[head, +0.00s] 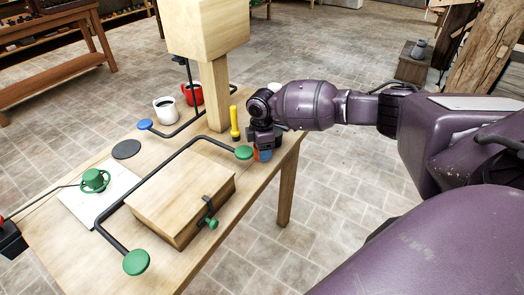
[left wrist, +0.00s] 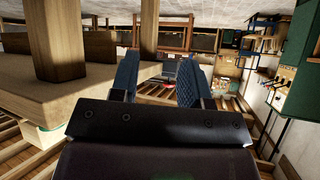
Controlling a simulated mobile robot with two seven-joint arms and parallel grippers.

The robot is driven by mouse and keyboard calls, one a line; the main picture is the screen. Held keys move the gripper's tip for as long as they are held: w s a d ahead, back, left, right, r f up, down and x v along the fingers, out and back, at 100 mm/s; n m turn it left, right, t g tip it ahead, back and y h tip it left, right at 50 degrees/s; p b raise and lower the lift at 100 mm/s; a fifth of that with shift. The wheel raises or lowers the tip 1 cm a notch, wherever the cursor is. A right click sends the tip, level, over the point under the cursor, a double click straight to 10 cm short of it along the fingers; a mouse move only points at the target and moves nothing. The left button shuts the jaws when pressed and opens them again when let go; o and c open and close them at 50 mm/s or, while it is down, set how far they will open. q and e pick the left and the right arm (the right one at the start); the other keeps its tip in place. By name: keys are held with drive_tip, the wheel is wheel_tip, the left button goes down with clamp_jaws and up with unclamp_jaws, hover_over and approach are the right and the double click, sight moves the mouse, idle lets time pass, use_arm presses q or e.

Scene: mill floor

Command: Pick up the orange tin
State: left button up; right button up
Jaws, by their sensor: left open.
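A small patch of orange, which looks like the orange tin (head: 257,155), shows at the right edge of the wooden table (head: 60,235). My right gripper (head: 263,153) points down there, with a blue finger in front of the orange. Most of the tin is hidden by the gripper, and I cannot tell whether the fingers are closed on it. My left gripper (left wrist: 157,78) shows in the left wrist view with its two blue fingers apart and nothing between them.
A yellow flashlight-like object (head: 235,123) stands just left of my right gripper. A wooden post (head: 214,95), a wooden box (head: 180,195) and a black bar with green knobs (head: 136,262) crowd the table. A white mug (head: 166,110) and red mug (head: 193,93) stand behind.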

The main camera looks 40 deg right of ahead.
drive_tip(key=shift+c, duration=1.3)
wheel_tip(320, 180, up, 20)
drive_tip(key=p, duration=0.2)
